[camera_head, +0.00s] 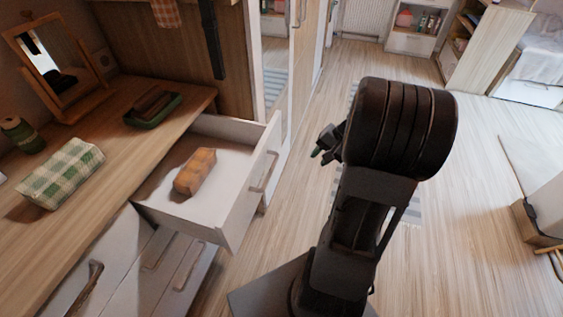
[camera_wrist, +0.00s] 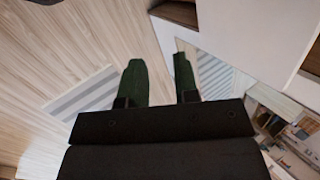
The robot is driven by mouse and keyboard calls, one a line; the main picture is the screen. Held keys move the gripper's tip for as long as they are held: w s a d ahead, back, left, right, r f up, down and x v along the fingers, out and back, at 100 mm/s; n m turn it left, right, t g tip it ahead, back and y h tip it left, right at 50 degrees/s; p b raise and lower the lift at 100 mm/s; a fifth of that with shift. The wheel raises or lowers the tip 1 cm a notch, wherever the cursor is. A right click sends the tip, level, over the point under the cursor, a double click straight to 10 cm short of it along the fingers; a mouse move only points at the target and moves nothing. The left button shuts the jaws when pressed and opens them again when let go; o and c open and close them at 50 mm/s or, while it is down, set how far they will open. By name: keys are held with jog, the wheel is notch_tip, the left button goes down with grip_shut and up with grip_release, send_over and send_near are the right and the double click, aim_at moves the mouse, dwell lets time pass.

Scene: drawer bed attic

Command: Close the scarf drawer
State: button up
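The scarf drawer (camera_head: 240,196) is pulled out from under the wooden dresser top in the head view. It has white walls and a front with a bar handle (camera_head: 264,171). A folded orange checked scarf (camera_head: 195,172) lies inside it. My gripper (camera_head: 318,150) is to the right of the drawer front, apart from it in the picture, above the floor. In the wrist view my gripper (camera_wrist: 156,62) shows two green fingers spread apart with nothing between them. The wrist view shows white panels at the upper right; I cannot tell whether they belong to this drawer.
The dresser top (camera_head: 95,115) holds a green checked folded cloth (camera_head: 61,176), a mirror (camera_head: 55,62), a green tray (camera_head: 153,110) and a green jar (camera_head: 22,136). Closed drawer fronts (camera_head: 150,262) lie below. Open wooden floor (camera_head: 470,230) with a striped rug (camera_head: 408,211) extends right.

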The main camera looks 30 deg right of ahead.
aim_at(275, 149)
jog(key=shift+w+d+f+t+y, duration=0.25)
jog(key=shift+w+d+t, duration=0.15)
jog(key=shift+w+d, duration=0.2)
jog(key=shift+w+d+f+t+y, duration=0.15)
jog(key=shift+w+d+f+t, duration=0.05)
jog(key=shift+w+d+t, duration=0.3)
jog(key=shift+c, duration=0.7)
jog(key=shift+n+t+y, duration=0.3)
jog(key=shift+t+y, duration=0.1)
jog(key=shift+t, duration=0.3)
jog(key=w+r, duration=0.2)
jog(key=r, duration=0.1)
jog(key=shift+w+r, duration=0.15)
jog(key=shift+w, duration=0.2)
jog(key=c, duration=0.3)
jog(key=shift+a, duration=0.3)
grip_shut()
jog(key=shift+n, duration=0.3)
jog(key=shift+w+a+r+b+x, duration=0.2)
jog(key=shift+r+x, duration=0.1)
jog(key=shift+x, duration=1.8)
jog(key=shift+w+a+r+b+x, duration=0.25)
jog(key=shift+r+x, duration=0.1)
jog(key=shift+x, duration=1.8)
jog(key=shift+w+a+r+b+x, duration=0.2)
jog(key=shift+r+x, duration=0.1)
jog(key=shift+x, duration=1.8)
